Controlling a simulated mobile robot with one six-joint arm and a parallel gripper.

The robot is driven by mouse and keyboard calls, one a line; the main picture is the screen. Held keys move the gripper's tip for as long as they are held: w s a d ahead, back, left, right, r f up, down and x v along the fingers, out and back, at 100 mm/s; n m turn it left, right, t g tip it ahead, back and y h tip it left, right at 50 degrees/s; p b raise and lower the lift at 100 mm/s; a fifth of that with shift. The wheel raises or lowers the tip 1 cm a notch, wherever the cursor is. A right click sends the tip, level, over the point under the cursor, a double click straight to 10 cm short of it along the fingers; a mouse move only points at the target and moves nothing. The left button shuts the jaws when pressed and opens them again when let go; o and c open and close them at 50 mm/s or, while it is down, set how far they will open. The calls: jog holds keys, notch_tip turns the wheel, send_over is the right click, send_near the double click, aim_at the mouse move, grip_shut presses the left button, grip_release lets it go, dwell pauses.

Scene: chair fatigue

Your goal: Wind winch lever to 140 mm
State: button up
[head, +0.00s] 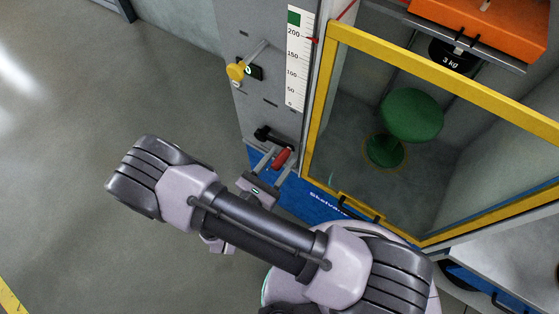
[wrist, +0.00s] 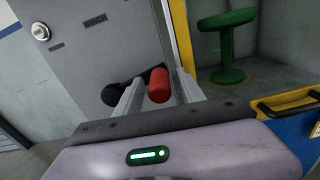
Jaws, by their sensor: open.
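The winch lever's red grip (head: 283,158) is low on the grey panel, beside its black hub (head: 266,135). In the wrist view the red grip (wrist: 159,86) shows between the two fingers of my gripper (wrist: 158,84), with the black hub (wrist: 111,95) to the left. My gripper (head: 280,161) is open, its fingers on either side of the grip; I cannot tell whether they touch it. The white scale (head: 297,75) is marked 50 to 200. A red pointer (head: 312,40) stands at its right edge, between the 150 and 200 marks.
A yellow-framed clear door (head: 318,105) is right of the panel, with a green stool (head: 411,115) behind it. A 3 kg weight (head: 452,57) hangs above. A yellow knob (head: 236,71) sticks out of the panel. The floor at left is clear.

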grip_shut()
dwell(1.4)
